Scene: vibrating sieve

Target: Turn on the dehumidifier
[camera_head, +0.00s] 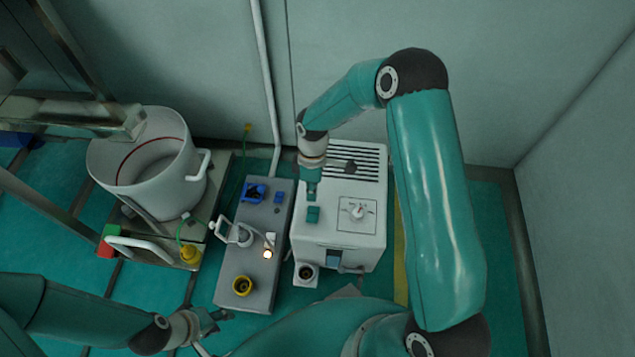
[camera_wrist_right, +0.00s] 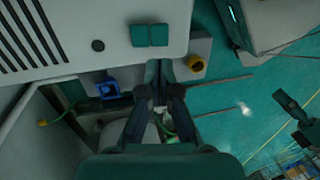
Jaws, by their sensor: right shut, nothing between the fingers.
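The dehumidifier is most likely the white box (camera_head: 361,238) with a slotted grille and a dial (camera_head: 357,211). On its top is a teal two-part switch (camera_head: 313,214); it also shows in the right wrist view (camera_wrist_right: 150,35). My right gripper (camera_head: 312,195) points down over the box beside the switch, shut and empty. In the right wrist view its fingertips (camera_wrist_right: 158,70) are just below the switch; I cannot tell whether they touch. The switch's on or off state is not readable. My left gripper (camera_head: 214,319) is low at left, away from the box; its jaw opening is unclear.
A grey control box (camera_head: 231,264) with a yellow-ringed button (camera_head: 242,285) and a lit lamp (camera_head: 267,254) stands left of the white box. Further left is a white pot (camera_head: 155,185) on a platform. Walls close in behind and at right.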

